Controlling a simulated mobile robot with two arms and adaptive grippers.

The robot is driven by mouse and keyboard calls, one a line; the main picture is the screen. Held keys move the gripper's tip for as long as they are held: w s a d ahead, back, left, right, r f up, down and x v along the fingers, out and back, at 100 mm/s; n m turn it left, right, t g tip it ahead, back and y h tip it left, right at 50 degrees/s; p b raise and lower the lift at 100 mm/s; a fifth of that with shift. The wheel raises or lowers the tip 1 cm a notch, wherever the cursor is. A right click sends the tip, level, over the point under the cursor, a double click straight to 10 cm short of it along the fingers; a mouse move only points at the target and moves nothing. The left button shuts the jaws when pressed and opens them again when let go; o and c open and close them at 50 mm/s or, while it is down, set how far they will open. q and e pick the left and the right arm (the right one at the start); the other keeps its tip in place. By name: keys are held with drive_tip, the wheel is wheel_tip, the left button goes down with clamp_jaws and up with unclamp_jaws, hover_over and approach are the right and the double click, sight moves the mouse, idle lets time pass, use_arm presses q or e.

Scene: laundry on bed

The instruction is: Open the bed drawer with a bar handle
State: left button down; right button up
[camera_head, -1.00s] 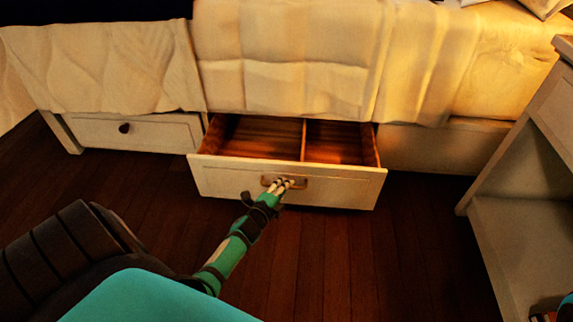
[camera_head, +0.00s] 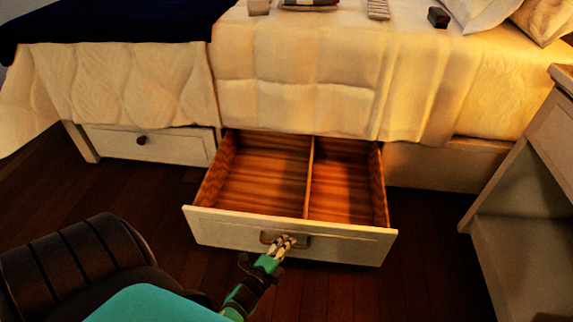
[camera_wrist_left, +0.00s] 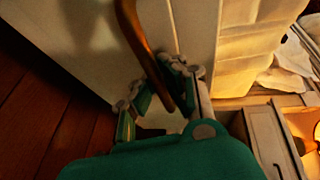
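The white bed drawer (camera_head: 340,247) is pulled well out from under the bed. Its wooden inside shows two empty compartments with a divider between them. The bronze bar handle (camera_head: 266,238) is on the middle of its front. My left gripper (camera_head: 284,242) is at the handle, its fingers close together. In the left wrist view, the bar handle (camera_wrist_left: 133,28) runs between the fingers of my left gripper (camera_wrist_left: 157,80), which appear closed around it; the exact contact is partly hidden. My right gripper is not in view.
A second bed drawer (camera_head: 165,146) with a round knob is shut at left. A pale nightstand (camera_head: 520,215) stands at right. The bed's cream cover (camera_head: 310,75) hangs above the open drawer. Dark wooden floor (camera_head: 430,270) is clear between drawer and nightstand.

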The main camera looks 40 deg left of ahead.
use_arm(q)
drive_tip(key=shift+s+f, duration=0.1)
drive_tip(key=shift+f, duration=0.05)
drive_tip(key=c, duration=1.4)
unclamp_jaws()
